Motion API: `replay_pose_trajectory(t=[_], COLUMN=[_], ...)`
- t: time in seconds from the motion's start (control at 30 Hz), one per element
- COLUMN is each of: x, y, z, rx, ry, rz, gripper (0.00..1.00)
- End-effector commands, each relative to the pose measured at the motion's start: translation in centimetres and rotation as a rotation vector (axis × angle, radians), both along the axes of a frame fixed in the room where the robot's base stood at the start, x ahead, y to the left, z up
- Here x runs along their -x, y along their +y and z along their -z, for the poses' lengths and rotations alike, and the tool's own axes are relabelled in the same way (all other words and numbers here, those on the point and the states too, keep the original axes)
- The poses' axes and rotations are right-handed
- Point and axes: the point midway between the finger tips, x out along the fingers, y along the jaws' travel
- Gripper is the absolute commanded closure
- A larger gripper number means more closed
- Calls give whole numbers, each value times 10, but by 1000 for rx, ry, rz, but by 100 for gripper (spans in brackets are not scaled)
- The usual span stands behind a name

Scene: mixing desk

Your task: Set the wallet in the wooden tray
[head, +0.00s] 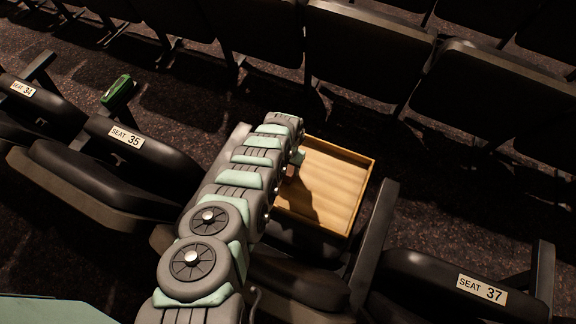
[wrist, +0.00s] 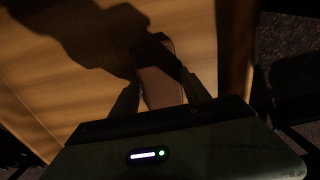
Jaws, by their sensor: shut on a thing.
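The wooden tray (head: 335,187) is shallow and light brown, and rests on the seating right of my arm in the head view. Its bare floor fills much of the wrist view (wrist: 50,75). My gripper (wrist: 160,90) is shut on the wallet (wrist: 160,75), a dark brown flat thing between the two fingers. In the head view my gripper (head: 295,164) and a small brown part of the wallet (head: 291,172) show over the tray's left part, partly hidden by my arm. Whether the wallet touches the tray floor is hard to tell.
Dark seats stand around, with Seat 37 (head: 482,289) at the right. The tray's raised rim (head: 366,190) surrounds clear floor, partly in shadow.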

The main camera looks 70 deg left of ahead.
Motion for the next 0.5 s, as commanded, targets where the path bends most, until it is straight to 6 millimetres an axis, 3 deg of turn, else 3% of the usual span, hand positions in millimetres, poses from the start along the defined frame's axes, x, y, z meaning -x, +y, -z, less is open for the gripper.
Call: replay_pose_trajectory(t=[0.3,0.5], x=[0,0], y=[0,0], z=[1,1], rx=[1,0], ry=[1,0], rz=[0,0], gripper=[24,24])
